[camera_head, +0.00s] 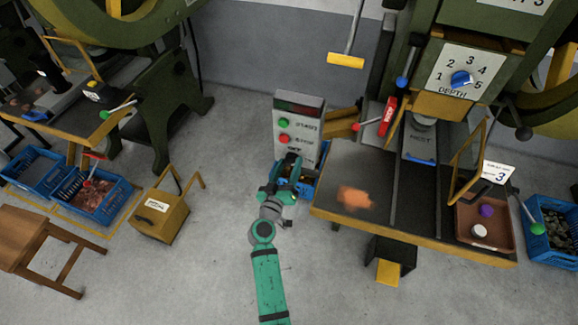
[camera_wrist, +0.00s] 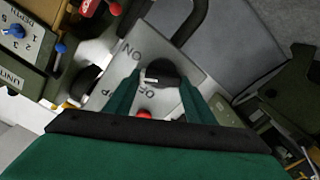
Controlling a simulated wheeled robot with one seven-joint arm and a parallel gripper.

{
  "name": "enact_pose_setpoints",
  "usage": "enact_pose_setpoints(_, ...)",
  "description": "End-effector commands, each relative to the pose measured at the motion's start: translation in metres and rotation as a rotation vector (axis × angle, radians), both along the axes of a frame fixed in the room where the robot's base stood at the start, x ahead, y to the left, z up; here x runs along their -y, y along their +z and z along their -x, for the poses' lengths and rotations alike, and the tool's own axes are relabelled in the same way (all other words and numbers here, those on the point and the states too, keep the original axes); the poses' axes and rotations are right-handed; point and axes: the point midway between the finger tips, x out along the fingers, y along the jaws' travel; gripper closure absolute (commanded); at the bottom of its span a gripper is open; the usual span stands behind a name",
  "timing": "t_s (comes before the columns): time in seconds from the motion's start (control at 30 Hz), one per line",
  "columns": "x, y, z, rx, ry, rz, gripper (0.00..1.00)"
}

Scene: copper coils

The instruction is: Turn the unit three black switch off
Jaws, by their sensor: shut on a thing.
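The black switch (camera_wrist: 165,73) is on the grey panel of the control box (camera_head: 300,118), between a printed ON label and a printed OFF label in the wrist view. A pale mark on the switch points left in that view. My gripper (camera_wrist: 160,82) has one green finger on each side of the switch and is shut on it. In the head view my gripper (camera_head: 289,166) covers the lower front of the box, hiding the switch. A green button (camera_head: 284,122) and a red button (camera_head: 285,139) are above it; the red button (camera_wrist: 144,114) also shows between my fingers.
The press table (camera_head: 345,222) with an orange blurred patch stands right of the box. The numbered depth dial (camera_head: 461,78) is on the machine above. A yellow-brown box (camera_head: 160,216) is on the floor at left. Grey floor is open around my arm.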

Motion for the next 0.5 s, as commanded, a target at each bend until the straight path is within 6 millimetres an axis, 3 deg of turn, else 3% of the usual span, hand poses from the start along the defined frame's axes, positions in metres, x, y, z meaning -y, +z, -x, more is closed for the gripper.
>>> enact_pose_setpoints(0.5,-0.0022,-0.0018,-0.0003,-0.153,0.000,0.468,0.73)
